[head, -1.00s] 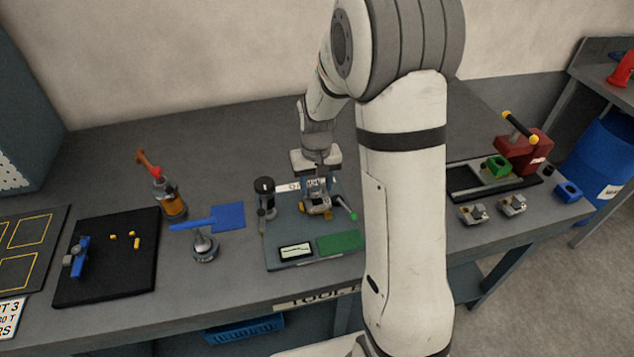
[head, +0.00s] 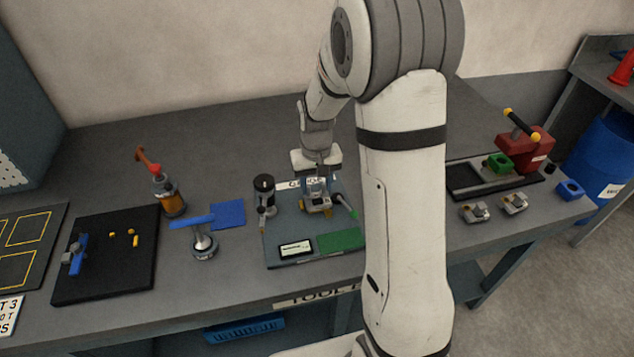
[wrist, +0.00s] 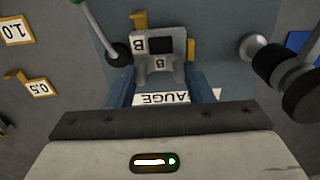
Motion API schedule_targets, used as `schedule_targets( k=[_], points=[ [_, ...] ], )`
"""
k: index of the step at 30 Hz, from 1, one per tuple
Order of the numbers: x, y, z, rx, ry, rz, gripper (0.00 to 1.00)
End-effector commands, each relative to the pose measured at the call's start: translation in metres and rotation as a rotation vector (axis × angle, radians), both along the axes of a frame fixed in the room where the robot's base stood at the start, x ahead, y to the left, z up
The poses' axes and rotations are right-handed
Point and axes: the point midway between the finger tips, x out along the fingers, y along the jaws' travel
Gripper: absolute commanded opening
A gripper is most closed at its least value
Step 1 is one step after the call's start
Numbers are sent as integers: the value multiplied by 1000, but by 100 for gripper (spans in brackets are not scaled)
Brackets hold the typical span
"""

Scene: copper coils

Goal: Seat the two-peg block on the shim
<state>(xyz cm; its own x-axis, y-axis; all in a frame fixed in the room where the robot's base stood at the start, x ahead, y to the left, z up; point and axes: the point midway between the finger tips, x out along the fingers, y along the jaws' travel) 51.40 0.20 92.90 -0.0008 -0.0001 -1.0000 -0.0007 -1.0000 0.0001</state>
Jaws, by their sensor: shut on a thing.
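My gripper (head: 317,190) points down over the gauge plate (head: 276,228), and its blue fingers also show in the wrist view (wrist: 161,82). It is shut on a grey block (wrist: 160,70) with "B" labels and a dark square window, also visible low in the head view (head: 318,204). Yellow pieces show just beyond the block (wrist: 139,19) and at its right side (wrist: 191,49); I cannot tell which is the shim. The block's underside and pegs are hidden, so I cannot tell whether it touches anything below.
A dark gauge post (head: 265,195) stands left of the block and a green-tipped lever (head: 346,206) right of it. In the wrist view, yellow tabs carry "1.0" and "0.5" labels (wrist: 40,88).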

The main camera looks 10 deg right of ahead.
Motion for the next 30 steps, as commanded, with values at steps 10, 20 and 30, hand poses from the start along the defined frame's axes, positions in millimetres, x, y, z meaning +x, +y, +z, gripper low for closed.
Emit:
schedule_targets(
  k=[10,20,30],
  points=[
    [0,0,-2,0,-1,0,21],
    [0,0,-7,0,-1,-1,21],
    [0,0,-6,0,-1,-1,54]
  ],
)
